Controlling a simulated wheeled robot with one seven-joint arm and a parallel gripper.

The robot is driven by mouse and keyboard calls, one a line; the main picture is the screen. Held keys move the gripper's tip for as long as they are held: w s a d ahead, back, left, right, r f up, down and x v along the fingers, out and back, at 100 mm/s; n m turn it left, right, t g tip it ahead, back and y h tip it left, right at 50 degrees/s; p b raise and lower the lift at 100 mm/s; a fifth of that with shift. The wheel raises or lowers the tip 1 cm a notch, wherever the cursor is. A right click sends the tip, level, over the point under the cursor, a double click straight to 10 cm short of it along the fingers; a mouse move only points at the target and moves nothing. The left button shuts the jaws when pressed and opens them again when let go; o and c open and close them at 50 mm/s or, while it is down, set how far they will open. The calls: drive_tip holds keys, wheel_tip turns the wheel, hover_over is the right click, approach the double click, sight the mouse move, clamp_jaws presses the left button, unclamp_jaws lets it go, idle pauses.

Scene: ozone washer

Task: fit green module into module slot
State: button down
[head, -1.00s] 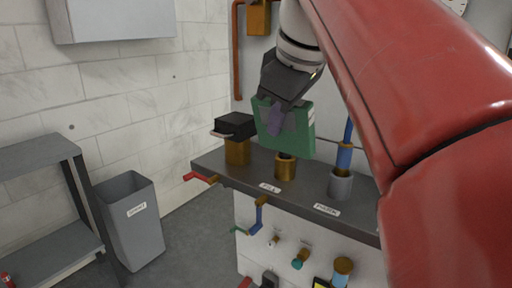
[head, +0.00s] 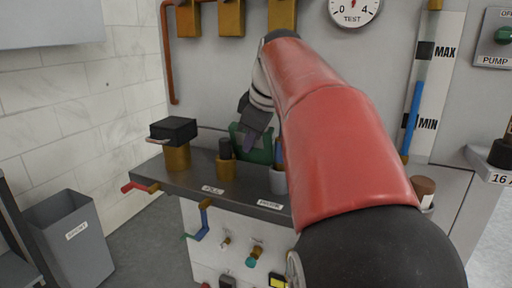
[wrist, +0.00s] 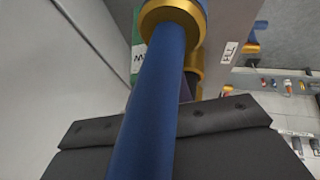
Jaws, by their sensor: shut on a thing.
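The green module (head: 262,155) is gripped at the back of the dark bench, partly hidden behind my fingers and a grey socket. My gripper (head: 249,142) is shut on it, with purplish fingers across its near face. In the wrist view, a green strip with a white label (wrist: 138,40) shows at the upper left, mostly hidden by a blue rod (wrist: 158,90). Whether the module touches the bench is unclear. I cannot make out the module slot in either view.
A brass socket with a black cylinder (head: 225,165) and a grey socket (head: 278,181) stand close in front of the module. A black box (head: 174,131) sits on a brass post at left. A gauge (head: 354,10) and blue level tube (head: 412,118) are behind. A grey bin (head: 72,235) stands at left.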

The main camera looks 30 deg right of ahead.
sight(257, 144)
drive_tip(key=shift+d+f, duration=0.1)
drive_tip(key=shift+f, duration=0.45)
drive_tip(key=shift+w+d+r+g+y+p, duration=0.2)
drive_tip(key=shift+w+d+g+y+p, duration=0.4)
drive_tip(key=shift+p, duration=0.4)
drive_tip(key=shift+w+d+m+g+y+p, duration=0.3)
drive_tip(key=shift+d+g+y+p, duration=0.1)
drive_tip(key=shift+y+p, duration=0.25)
drive_tip(key=shift+s+a+f+b, duration=0.15)
drive_tip(key=shift+f+b, duration=0.3)
drive_tip(key=shift+f, duration=0.5)
drive_tip(key=shift+f, duration=0.1)
drive_tip(key=c, duration=1.3)
unclamp_jaws()
drive_tip(key=shift+o, duration=0.2)
